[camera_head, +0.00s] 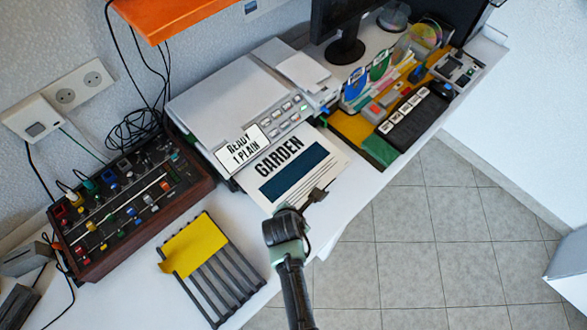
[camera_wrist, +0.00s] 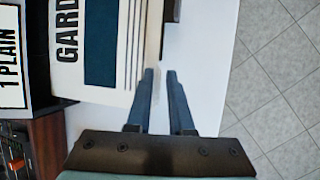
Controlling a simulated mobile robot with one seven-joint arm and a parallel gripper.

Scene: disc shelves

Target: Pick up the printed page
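The printed page (camera_head: 325,182) lies flat, sticking out of the front of the white printer (camera_head: 225,95). It has a big GARDEN heading and a dark blue block. In the wrist view the page (camera_wrist: 135,50) fills the upper left. My gripper (camera_head: 316,195) is at the page's front right corner, over the table edge. In the wrist view its two dark fingers (camera_wrist: 160,74) are apart, with a narrow gap between the tips. The tips are by the page's outer edge; I cannot tell whether they touch it. Nothing shows held between them.
A READY 1 PLAIN sign (camera_head: 242,147) is on the printer front. A knob panel (camera_head: 118,200) and a dark rack with a yellow sheet (camera_head: 194,246) are to the left. Disc holders and a dark keypad (camera_head: 413,118) are to the right. Tiled floor (camera_head: 415,235) in front is free.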

